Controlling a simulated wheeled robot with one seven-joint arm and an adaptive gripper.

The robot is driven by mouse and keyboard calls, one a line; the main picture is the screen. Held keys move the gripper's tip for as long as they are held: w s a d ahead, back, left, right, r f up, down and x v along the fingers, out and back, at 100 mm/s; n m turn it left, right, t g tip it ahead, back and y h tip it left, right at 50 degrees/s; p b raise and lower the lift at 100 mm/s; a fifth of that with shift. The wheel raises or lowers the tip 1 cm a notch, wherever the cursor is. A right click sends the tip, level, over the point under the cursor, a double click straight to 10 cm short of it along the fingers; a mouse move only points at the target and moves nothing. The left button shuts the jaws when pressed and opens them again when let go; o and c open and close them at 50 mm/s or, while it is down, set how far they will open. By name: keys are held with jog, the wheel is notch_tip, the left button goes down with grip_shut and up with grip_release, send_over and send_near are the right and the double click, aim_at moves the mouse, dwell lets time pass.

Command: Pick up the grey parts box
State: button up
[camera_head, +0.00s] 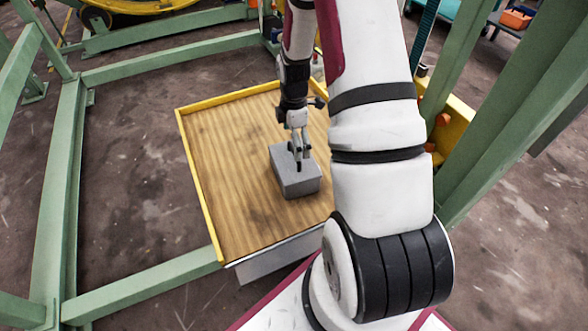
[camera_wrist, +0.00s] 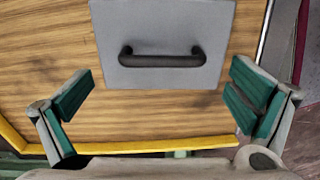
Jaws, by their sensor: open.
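The grey parts box (camera_head: 296,182) sits on a wooden tabletop (camera_head: 222,160), which has a raised yellow rim. In the wrist view the grey parts box (camera_wrist: 160,25) shows its flat lid with a black bar handle (camera_wrist: 162,57); its upper part is cut off by the picture edge. My gripper (camera_head: 299,160) points down over the box in the head view. In the wrist view my gripper (camera_wrist: 160,95) has its green-padded fingers wide apart, one on each side, with nothing between them at the tips. The handle lies a little above the line between the fingertips. Whether the fingers touch the box is unclear.
Green steel beams (camera_head: 70,190) frame the table on the left, with more green posts (camera_head: 515,100) at the right. The wooden top is bare around the box. An orange bin (camera_head: 516,18) stands far off at the top right.

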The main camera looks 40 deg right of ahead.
aim_at(294, 164)
notch_tip(294, 164, down, 4)
jog(key=shift+s+f+b, duration=0.1)
jog(key=shift+f+b, duration=0.05)
jog(key=shift+b, duration=0.75)
jog(key=c, duration=1.8)
jog(key=shift+c, duration=0.2)
